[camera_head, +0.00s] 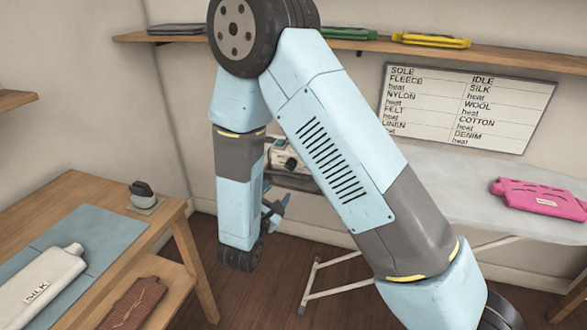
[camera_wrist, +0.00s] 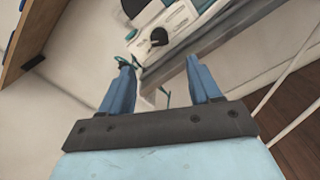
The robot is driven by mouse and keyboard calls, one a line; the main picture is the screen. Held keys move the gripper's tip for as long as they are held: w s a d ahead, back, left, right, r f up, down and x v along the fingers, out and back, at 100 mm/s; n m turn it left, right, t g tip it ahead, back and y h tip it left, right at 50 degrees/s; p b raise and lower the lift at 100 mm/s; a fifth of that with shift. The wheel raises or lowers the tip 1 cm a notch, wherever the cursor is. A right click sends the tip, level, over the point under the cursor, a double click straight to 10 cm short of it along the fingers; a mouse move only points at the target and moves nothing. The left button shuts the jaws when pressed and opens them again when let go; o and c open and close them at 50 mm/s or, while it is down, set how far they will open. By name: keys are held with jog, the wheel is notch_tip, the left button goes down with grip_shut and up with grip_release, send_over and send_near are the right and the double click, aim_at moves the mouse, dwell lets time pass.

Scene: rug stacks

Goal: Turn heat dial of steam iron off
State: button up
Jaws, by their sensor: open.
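A white unit (camera_head: 283,155) with a dark round dial (camera_head: 290,163) stands behind my arm in the head view, mostly hidden by it; it looks like the steam iron's unit. In the wrist view the white unit (camera_wrist: 182,17) is at the top, with the dark dial (camera_wrist: 159,37) on it. The dial's setting is too small to read. My gripper (camera_wrist: 157,75) is open and empty; the dial lies beyond its fingertips, apart from them. In the head view the gripper (camera_head: 274,205) shows small beside my arm, below the unit.
The ironing board (camera_head: 430,185) holds a pink flat piece (camera_head: 540,197). A heat chart (camera_head: 465,105) hangs above. A wooden table (camera_head: 105,190) at left holds a dark object (camera_head: 142,189) and a white piece marked SILK (camera_head: 40,275). A shelf (camera_head: 500,57) runs along the wall.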

aim_at(290, 167)
jog(key=x, duration=1.3)
jog(key=shift+w+d, duration=0.1)
jog(key=shift+w, duration=0.25)
